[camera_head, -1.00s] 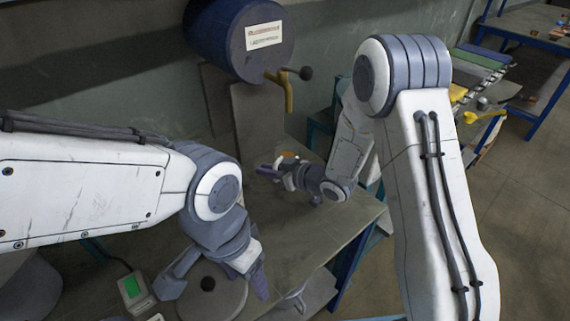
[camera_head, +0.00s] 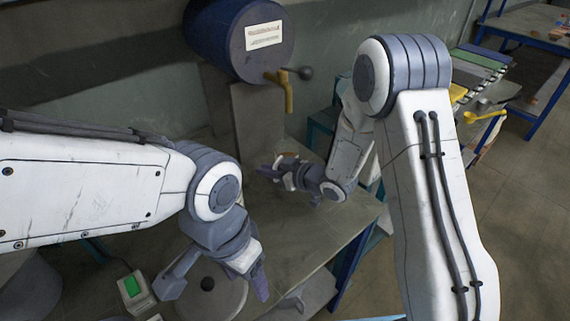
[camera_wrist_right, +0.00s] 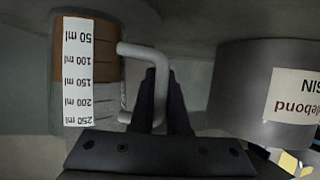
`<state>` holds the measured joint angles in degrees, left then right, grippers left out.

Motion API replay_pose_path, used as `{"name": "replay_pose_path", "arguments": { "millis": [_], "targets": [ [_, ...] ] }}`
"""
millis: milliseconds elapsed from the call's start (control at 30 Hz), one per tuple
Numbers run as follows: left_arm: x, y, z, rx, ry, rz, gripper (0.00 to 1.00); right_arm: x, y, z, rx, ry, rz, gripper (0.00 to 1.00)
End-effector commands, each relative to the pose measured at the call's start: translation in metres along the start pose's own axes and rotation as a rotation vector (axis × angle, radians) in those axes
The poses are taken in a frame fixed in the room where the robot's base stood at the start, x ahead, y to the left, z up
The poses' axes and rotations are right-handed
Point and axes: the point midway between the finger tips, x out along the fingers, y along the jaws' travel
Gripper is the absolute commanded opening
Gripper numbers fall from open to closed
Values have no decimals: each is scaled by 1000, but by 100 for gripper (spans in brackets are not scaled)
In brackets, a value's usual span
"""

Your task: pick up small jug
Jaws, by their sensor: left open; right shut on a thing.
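The small jug (camera_wrist_right: 108,65) shows at the left of the right wrist view, upside down in that picture. It has a white millilitre scale, brown contents near its base and a grey handle (camera_wrist_right: 160,85). My right gripper (camera_wrist_right: 160,80) is shut on the handle. In the head view this gripper (camera_head: 274,171) is over the bench below the blue drum, and the jug is mostly hidden there. Whether the jug is clear of the bench I cannot tell. My left gripper (camera_head: 215,284) is open and empty above a round grey lid with a black knob.
A grey labelled can (camera_wrist_right: 255,90) stands close beside the jug in the right wrist view. A device with a green screen (camera_head: 134,288) is at lower left. The bench's front right is clear.

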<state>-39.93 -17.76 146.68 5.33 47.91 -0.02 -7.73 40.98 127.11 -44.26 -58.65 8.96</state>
Motion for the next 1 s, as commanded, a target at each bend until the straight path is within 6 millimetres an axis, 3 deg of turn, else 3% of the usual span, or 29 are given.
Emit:
{"name": "replay_pose_path", "arguments": {
  "millis": [367, 567, 667, 1000],
  "targets": [
    [0, 0, 0, 0, 0, 0, 66, -1, 0, -4, -2, 4, 0, 0],
    [-1, 0, 0, 0, 0, 0, 66, -9, 0, -23, -5, 6, 1, 0],
    [-2, 0, 0, 0, 0, 0, 66, -17, 1, -43, -8, 8, 2, 0],
    [-7, 0, 0, 0, 0, 0, 66, -102, 23, -54, -2, 5, 8, 0]
  ]
}}
